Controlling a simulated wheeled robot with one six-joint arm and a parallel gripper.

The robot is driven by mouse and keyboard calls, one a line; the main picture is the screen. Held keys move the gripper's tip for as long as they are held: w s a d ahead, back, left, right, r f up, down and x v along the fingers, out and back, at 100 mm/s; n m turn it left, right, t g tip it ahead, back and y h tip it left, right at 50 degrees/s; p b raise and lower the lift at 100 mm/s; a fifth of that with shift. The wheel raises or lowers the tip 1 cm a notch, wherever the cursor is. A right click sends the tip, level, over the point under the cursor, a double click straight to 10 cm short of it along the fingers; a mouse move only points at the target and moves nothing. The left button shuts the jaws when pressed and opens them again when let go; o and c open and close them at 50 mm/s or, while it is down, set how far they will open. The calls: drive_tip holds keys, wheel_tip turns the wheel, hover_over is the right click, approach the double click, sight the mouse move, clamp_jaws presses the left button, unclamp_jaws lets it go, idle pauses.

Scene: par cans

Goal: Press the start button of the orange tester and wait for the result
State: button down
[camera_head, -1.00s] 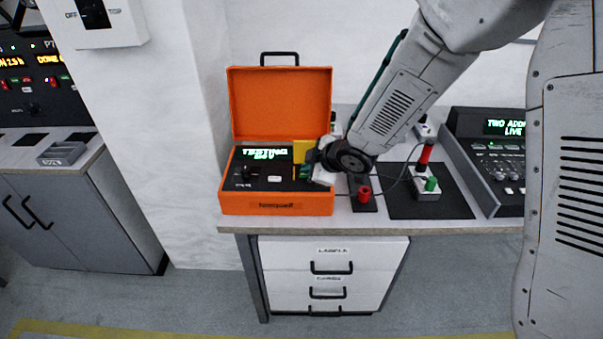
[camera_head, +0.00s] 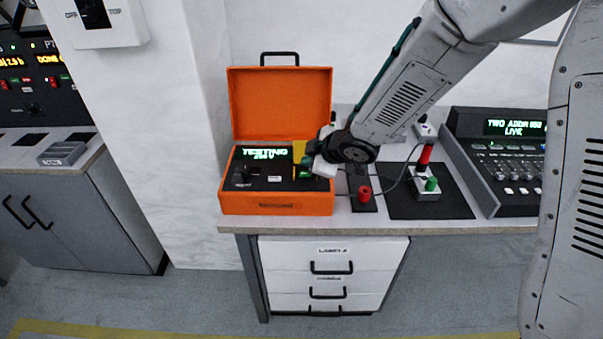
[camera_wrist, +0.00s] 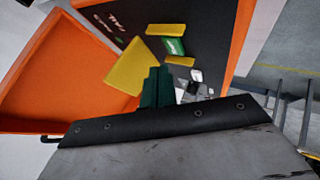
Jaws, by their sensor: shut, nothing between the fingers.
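The orange tester (camera_head: 232,200) stands on the bench with its lid open. Its display (camera_head: 262,153) is lit and reads TESTING, with a smaller second line I cannot read surely. My gripper (camera_head: 306,164) is shut and empty over the right side of the panel. In the wrist view its dark green fingers (camera_wrist: 157,80) point toward the panel. A green button (camera_wrist: 175,46) with a white mark sits between two yellow bars, apart from the fingertips in that picture. A larger yellow piece (camera_wrist: 128,70) lies beside the fingers. The gripper partly hides the panel's right side in the head view.
Right of the tester are a red knob (camera_head: 364,194) on a dark plate and a black mat (camera_head: 400,206) with a small box carrying a red post and green button. A mixing console (camera_head: 500,170) stands further right. Cables cross the bench.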

drive_tip(key=shift+r, duration=2.05)
drive_tip(key=shift+d+f, duration=0.1)
drive_tip(key=shift+d, duration=0.05)
drive_tip(key=d+m+h, duration=0.1)
drive_tip(key=d, duration=0.1)
drive_tip(key=d+f+m+h, duration=0.1)
drive_tip(key=d, duration=0.1)
drive_tip(key=s+d+f+h, duration=0.1)
drive_tip(key=d, duration=0.1)
drive_tip(key=shift+m+h, duration=0.4)
drive_tip(key=s+d+r+m+g+h, duration=0.2)
drive_tip(key=s+d+r+m+h, duration=0.3)
drive_tip(key=s+d, duration=0.45)
drive_tip(key=s+d+r+m+g+y, duration=0.1)
drive_tip(key=s+d+r+m, duration=0.1)
drive_tip(key=s, duration=0.6)
drive_tip(key=s+d+r+m+g+y, duration=0.1)
drive_tip(key=s+d+r+m, duration=0.2)
drive_tip(key=s, duration=0.4)
drive_tip(key=s+d+r+m+g, duration=0.1)
drive_tip(key=s+r+m, duration=0.3)
drive_tip(key=s, duration=0.4)
drive_tip(key=shift+s+d+r+g+y, duration=0.3)
drive_tip(key=shift+d+r+y, duration=0.1)
drive_tip(key=shift+d+r, duration=0.4)
